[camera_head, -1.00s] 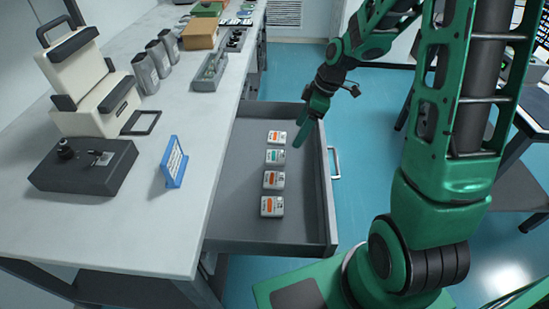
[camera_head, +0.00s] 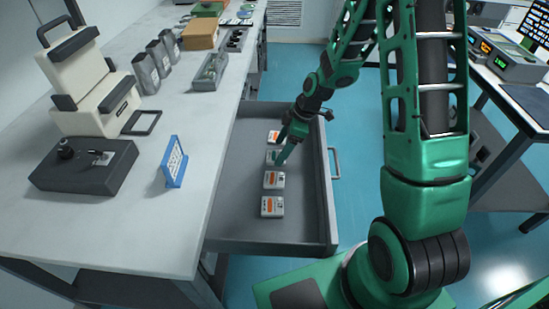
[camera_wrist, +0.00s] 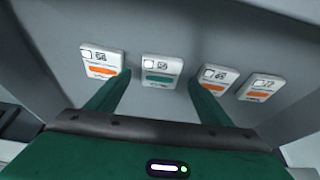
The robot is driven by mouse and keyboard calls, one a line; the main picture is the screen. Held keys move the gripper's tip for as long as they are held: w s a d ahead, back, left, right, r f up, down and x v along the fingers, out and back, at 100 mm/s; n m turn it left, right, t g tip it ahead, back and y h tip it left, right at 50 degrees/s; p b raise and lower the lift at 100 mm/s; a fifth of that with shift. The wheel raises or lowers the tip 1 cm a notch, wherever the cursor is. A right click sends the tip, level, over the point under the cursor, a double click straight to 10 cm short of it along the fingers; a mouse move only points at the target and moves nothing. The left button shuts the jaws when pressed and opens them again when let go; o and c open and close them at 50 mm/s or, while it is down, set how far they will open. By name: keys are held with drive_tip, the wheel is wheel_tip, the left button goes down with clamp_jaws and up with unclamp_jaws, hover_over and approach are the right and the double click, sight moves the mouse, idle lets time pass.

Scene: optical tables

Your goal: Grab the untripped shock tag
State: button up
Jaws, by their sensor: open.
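Several small white shock tags lie in a row in the open grey drawer (camera_head: 235,190). One tag has a teal stripe (camera_wrist: 162,70), and it is partly hidden by my gripper in the head view (camera_head: 270,156). The others have orange stripes: one at the far end (camera_head: 273,135), and two on the near side, the closer neighbour (camera_head: 274,180) and the nearest one (camera_head: 272,206). My gripper (camera_head: 280,152) is open and empty over the teal-striped tag. In the wrist view its fingers (camera_wrist: 160,84) point to either side of that tag, apart from it.
The drawer's walls surround the tags, with a handle (camera_head: 335,163) on the right side. The bench (camera_head: 120,215) at left holds a blue-framed sign (camera_head: 173,162), a dark box (camera_head: 85,168) and a cream device (camera_head: 90,90). The drawer floor left of the tags is bare.

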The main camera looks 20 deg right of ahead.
drive_tip(key=shift+x, duration=1.1)
drive_tip(key=c, duration=1.1)
drive_tip(key=shift+r, duration=0.1)
